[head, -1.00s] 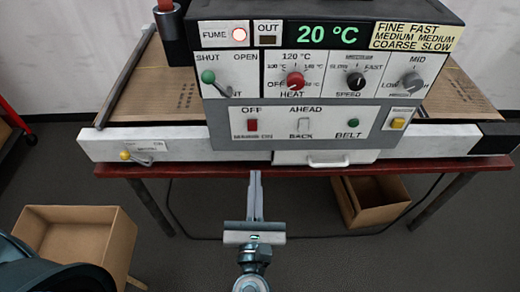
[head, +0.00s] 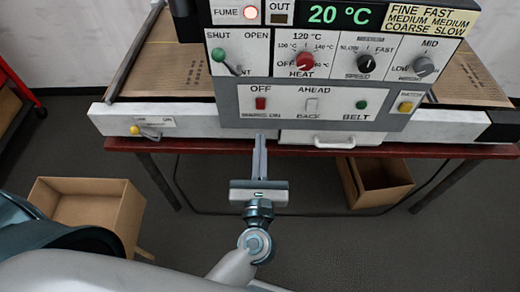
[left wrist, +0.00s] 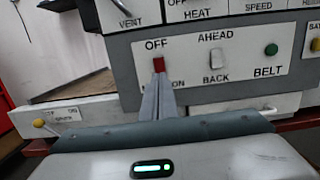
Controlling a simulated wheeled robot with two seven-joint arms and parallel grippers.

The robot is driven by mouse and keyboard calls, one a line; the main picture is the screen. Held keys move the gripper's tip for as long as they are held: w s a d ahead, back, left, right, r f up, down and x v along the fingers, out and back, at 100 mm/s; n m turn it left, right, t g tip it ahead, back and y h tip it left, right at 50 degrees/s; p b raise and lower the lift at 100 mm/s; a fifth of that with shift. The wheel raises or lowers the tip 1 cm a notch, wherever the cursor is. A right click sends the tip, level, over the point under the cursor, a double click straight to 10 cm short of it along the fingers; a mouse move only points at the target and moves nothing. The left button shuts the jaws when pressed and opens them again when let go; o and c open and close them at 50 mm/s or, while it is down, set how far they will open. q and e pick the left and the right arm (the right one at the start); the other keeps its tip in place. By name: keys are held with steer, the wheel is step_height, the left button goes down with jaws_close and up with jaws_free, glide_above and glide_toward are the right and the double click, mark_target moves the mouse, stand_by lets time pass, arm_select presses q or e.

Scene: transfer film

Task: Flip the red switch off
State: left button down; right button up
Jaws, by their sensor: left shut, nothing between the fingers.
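The red switch (head: 260,104) is on the lower control panel, under the OFF label. It also shows in the left wrist view (left wrist: 159,65), just above my fingertips in the picture. My left gripper (head: 260,137) is shut and empty, its fingers pointing at the panel below the switch. In the left wrist view its closed fingers (left wrist: 158,84) overlap the label under the switch. I cannot tell whether they touch the panel. My right gripper is not in view.
Beside the red switch are a white AHEAD/BACK rocker (head: 311,105) and a green BELT button (head: 361,105). A white handle (head: 335,143) sits below the panel. Cardboard boxes (head: 85,210) (head: 376,182) stand on the floor.

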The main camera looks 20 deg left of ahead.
arm_select(q)
steer(key=p, duration=0.4)
glide_toward(261, 103)
steer(key=x, duration=0.5)
steer(key=shift+r, duration=0.2)
steer(key=shift+w+a+f, duration=0.1)
steer(key=shift+w+a, duration=0.05)
steer(key=shift+w, duration=0.55)
